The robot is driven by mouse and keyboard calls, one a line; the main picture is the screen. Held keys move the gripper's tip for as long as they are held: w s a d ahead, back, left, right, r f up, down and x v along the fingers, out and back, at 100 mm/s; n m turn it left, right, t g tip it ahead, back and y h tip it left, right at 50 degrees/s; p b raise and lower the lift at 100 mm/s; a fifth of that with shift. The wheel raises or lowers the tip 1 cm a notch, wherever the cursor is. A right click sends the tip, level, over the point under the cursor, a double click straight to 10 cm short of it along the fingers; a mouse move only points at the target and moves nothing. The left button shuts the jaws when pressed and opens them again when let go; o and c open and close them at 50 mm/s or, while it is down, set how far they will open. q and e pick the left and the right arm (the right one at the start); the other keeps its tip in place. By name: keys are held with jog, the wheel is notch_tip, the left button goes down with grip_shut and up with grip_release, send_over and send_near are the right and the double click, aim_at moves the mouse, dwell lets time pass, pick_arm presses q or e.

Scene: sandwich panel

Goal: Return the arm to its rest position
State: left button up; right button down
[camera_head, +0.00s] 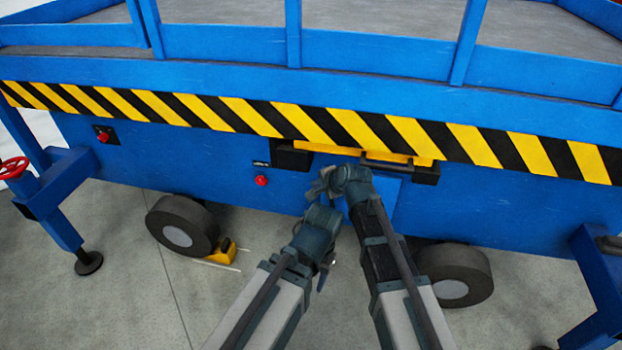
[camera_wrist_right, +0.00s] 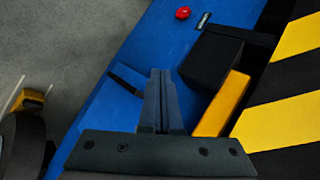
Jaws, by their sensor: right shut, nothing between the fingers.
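My right arm (camera_head: 385,250) reaches up to the blue machine's side panel (camera_head: 225,165). Its gripper (camera_head: 318,190) is beside the lower edge of the striped band, below a black bracket. In the right wrist view the two fingers (camera_wrist_right: 161,98) lie together, shut and empty, in front of the blue panel. My left arm (camera_head: 268,300) is beside it, bent, with its wrist (camera_head: 318,228) just below the right gripper. The left gripper's fingers are largely hidden or too small to read.
A yellow bar (camera_head: 345,150) with black brackets (camera_head: 290,156) juts out under the striped band (camera_head: 240,115). A red button (camera_head: 261,180) is on the panel. A wheel (camera_head: 182,225) and a yellow chock (camera_head: 222,252) stand at left, another wheel (camera_head: 455,272) at right. Floor (camera_head: 120,300) at left is clear.

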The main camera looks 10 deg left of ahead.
jog(key=shift+s+r, duration=0.25)
jog(key=shift+s, duration=0.1)
jog(key=s+d+f+n+g+h, duration=0.3)
jog(key=s+d+f+n, duration=0.15)
jog(key=s+d, duration=0.7)
jog(key=s+d+f+n+g+h, duration=0.35)
jog(key=s+d+n, duration=0.25)
jog(key=s+d, duration=0.55)
jog(key=s+a+r+n+g, duration=0.1)
jog(key=s+a+n, duration=0.25)
jog(key=a, duration=0.55)
notch_tip(320, 180, up, 27)
jog(key=p, duration=2.7)
jog(key=shift+a, duration=0.25)
